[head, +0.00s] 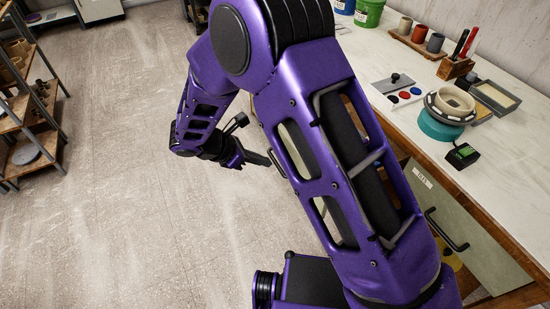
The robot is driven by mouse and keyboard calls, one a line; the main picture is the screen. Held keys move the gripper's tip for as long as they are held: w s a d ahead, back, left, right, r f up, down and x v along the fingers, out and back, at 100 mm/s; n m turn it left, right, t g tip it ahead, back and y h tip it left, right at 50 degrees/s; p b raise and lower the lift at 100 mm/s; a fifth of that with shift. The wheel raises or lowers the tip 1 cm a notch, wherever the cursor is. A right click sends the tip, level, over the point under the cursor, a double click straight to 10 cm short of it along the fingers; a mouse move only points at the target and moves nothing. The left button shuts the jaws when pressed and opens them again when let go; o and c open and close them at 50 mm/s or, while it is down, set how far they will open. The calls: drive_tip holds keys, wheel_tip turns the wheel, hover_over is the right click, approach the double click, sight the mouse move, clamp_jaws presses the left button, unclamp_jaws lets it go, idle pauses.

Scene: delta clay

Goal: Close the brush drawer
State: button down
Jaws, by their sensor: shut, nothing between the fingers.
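My gripper (257,160) is shut and empty, left of my large purple arm link. Its fingertips point right, toward the link and the bench side. A grey-green front (458,226) with a black bar handle (446,230) and a small pale label (422,178) shows under the bench at right. I cannot read the label or tell whether this is the brush drawer. My arm hides much of the bench front, and pale surfaces show through its openings. I cannot tell how far any drawer stands open, or whether my gripper touches one.
The workbench (505,160) along the right carries a turntable with a clay ring (452,103), a small black device (462,155), pots and tool holders. Shelves (30,115) stand at far left. Open floor (120,200) lies left of my arm.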

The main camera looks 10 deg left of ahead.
drive_tip(key=b+x, duration=0.1)
drive_tip(key=x, duration=0.8)
drive_tip(key=shift+d, duration=0.25)
drive_tip(key=shift+w+d+f, duration=0.1)
drive_tip(key=shift+w+f, duration=0.05)
